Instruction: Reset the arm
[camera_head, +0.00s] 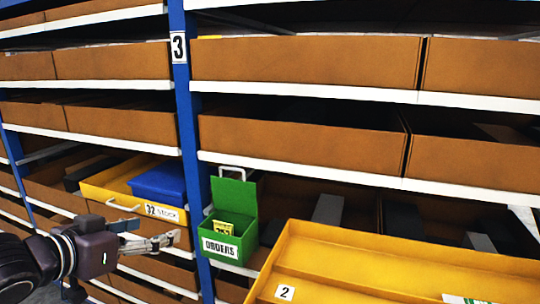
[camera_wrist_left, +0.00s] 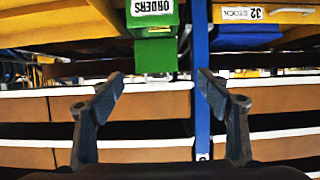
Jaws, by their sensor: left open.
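My left gripper (camera_head: 158,242) comes in from the left in the head view, in front of the lower shelves. Its fingers point right, towards the blue post. In the left wrist view its two fingers (camera_wrist_left: 158,88) are spread wide with nothing between them. That view appears upside down, with the labels inverted or near the top edge. The gripper is apart from the green ORDERS box (camera_head: 231,226), which also shows in the wrist view (camera_wrist_left: 152,22). My right gripper is not in view.
A yellow STOCK bin (camera_head: 112,190) with a blue container (camera_head: 160,182) sits left of the blue post (camera_head: 187,110). A yellow tray (camera_head: 400,264) marked 2 fills the lower right. Brown boxes (camera_head: 300,62) line the white-edged shelves.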

